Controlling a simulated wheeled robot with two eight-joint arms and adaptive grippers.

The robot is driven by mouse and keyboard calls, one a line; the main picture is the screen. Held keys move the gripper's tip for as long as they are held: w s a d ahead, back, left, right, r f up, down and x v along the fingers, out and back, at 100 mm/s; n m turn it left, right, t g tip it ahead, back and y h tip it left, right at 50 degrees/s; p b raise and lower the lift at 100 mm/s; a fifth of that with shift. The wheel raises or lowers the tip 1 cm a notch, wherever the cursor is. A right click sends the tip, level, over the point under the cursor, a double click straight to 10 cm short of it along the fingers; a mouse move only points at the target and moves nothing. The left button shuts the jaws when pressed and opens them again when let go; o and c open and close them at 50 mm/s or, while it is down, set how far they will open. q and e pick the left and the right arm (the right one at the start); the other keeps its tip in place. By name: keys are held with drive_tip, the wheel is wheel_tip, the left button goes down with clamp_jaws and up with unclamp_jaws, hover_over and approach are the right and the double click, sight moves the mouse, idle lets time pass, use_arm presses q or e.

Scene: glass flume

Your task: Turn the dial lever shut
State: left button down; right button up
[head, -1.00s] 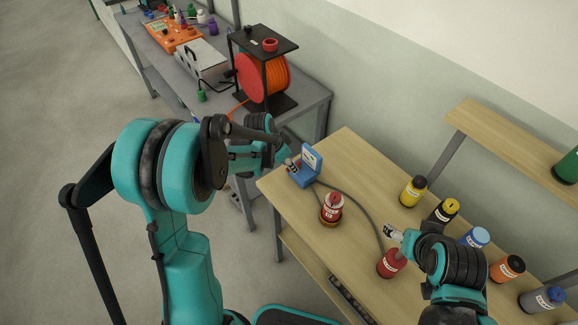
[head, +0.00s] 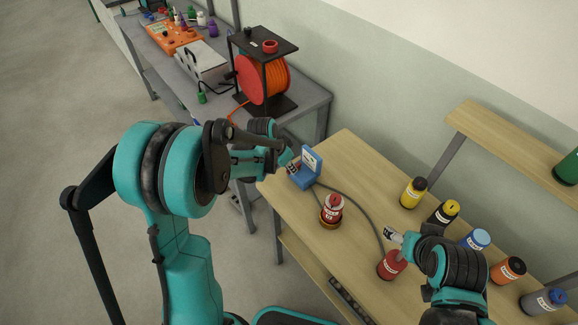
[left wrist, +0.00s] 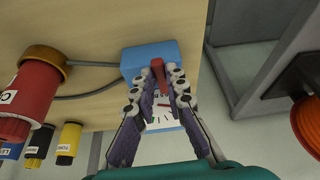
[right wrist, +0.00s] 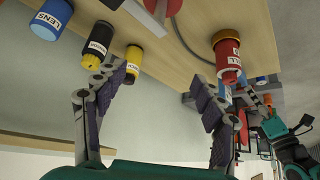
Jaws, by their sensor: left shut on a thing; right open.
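The blue dial box (head: 303,177) with its white dial face (head: 312,158) sits at the far left corner of the wooden table. In the left wrist view the blue box (left wrist: 150,53) carries a red lever (left wrist: 158,75), with part of the marked dial (left wrist: 163,117) behind the fingers. My left gripper (head: 290,168) is at the box. In its wrist view the fingertips (left wrist: 159,84) are shut on the red lever, one on each side.
A red bottle (head: 332,207) on a brown ring base stands in front of the box, a grey hose running past it. Yellow (head: 413,191), black, blue and orange bottles stand along the right. A grey bench (head: 317,95) with an orange cable reel (head: 264,80) is behind left.

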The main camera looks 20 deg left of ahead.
use_arm(q)
drive_tip(key=n, duration=0.1)
drive_tip(key=d+n+y, duration=0.1)
drive_tip(key=n, duration=0.1)
drive_tip(key=n+b, duration=0.1)
drive_tip(key=shift+s+d+n+t+y, duration=0.3)
drive_tip(key=shift+d+n+t+y, duration=0.1)
drive_tip(key=n, duration=0.1)
drive_tip(key=d+n+y, duration=0.1)
drive_tip(key=n, duration=0.2)
drive_tip(key=shift+w+d+y, duration=0.1)
drive_tip(key=shift+d+y, duration=0.2)
drive_tip(key=shift+y, duration=0.1)
drive_tip(key=n, duration=0.1)
drive_tip(key=n+y, duration=0.1)
drive_tip(key=d+n+b, duration=0.1)
drive_tip(key=n, duration=0.1)
drive_tip(key=shift+w+d+g, duration=0.1)
drive_tip(key=shift+w+g, duration=0.2)
drive_tip(key=shift+g, duration=0.1)
drive_tip(key=shift+w+d+n+g+y, duration=0.15)
drive_tip(key=shift+n+y, duration=0.1)
drive_tip(key=shift+n, duration=0.5)
drive_tip(key=shift+w+d+n+g+y, duration=0.2)
drive_tip(key=shift+n+y, duration=0.1)
drive_tip(key=shift+n, duration=0.4)
drive_tip(key=shift+w+d+n+g+y, duration=0.15)
drive_tip(key=shift+n+y, duration=0.1)
drive_tip(key=shift+n, duration=0.5)
